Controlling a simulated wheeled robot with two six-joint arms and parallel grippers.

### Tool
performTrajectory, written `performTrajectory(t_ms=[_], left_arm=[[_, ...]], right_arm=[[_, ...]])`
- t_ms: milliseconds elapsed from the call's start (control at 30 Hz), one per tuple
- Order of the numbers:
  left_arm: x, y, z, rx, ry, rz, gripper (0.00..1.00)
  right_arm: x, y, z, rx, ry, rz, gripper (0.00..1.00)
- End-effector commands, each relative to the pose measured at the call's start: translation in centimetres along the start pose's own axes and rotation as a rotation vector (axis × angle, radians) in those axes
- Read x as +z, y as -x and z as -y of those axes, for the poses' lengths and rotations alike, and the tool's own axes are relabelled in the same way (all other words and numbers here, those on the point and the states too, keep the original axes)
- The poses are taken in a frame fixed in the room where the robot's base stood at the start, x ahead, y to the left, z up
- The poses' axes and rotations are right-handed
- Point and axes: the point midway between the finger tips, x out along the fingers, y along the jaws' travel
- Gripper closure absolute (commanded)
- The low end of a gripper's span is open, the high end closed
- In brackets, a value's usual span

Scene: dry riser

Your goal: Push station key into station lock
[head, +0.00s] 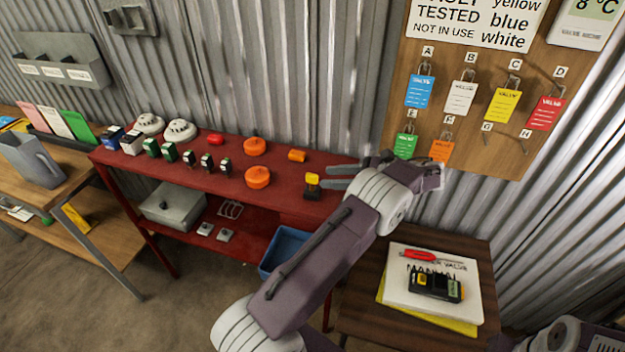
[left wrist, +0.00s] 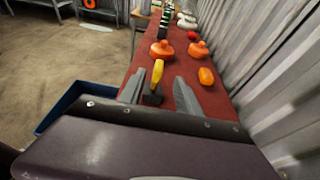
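A small yellow-topped piece (head: 312,179) stands with a black block (head: 312,193) under it at the right end of the red bench. It looks like the station key and lock, but I cannot tell how far the yellow part sits in the black one. In the left wrist view the yellow piece (left wrist: 157,73) rises above the black block (left wrist: 153,98), beyond and between my fingertips. My left gripper (head: 329,177) is open and empty, just right of the yellow piece, fingers pointing left along the bench.
Two orange round knobs (head: 258,177) (head: 254,146) and an orange cylinder (head: 297,155) stand nearby on the red bench (head: 225,182). A corrugated wall (head: 270,70) is close behind. A tag board (head: 470,70) hangs right, above a side table (head: 365,310).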

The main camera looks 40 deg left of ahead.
Motion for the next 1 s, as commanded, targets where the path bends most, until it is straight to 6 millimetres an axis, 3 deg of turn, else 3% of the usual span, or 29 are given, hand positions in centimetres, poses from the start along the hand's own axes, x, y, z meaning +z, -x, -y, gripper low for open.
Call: performTrajectory(t_ms=[267, 467, 700, 967, 1000], left_arm=[[0.1, -3.4, -0.1, 0.002, 0.000, -0.001, 0.60], [0.2, -4.4, -0.1, 0.002, 0.002, -0.003, 0.60], [0.5, -8.5, -0.3, 0.002, 0.002, -0.002, 0.60], [0.3, -9.1, -0.3, 0.000, 0.002, -0.004, 0.60], [0.3, -9.1, -0.3, 0.000, 0.002, -0.004, 0.66]], right_arm=[[0.0, 0.3, 0.0, 0.000, 0.000, 0.000, 1.00], [-0.1, 0.5, 0.0, 0.000, 0.000, 0.000, 1.00], [-0.1, 1.2, 0.0, 0.000, 0.000, 0.000, 1.00], [-0.1, 1.2, 0.0, 0.000, 0.000, 0.000, 1.00], [-0.1, 1.2, 0.0, 0.000, 0.000, 0.000, 1.00]])
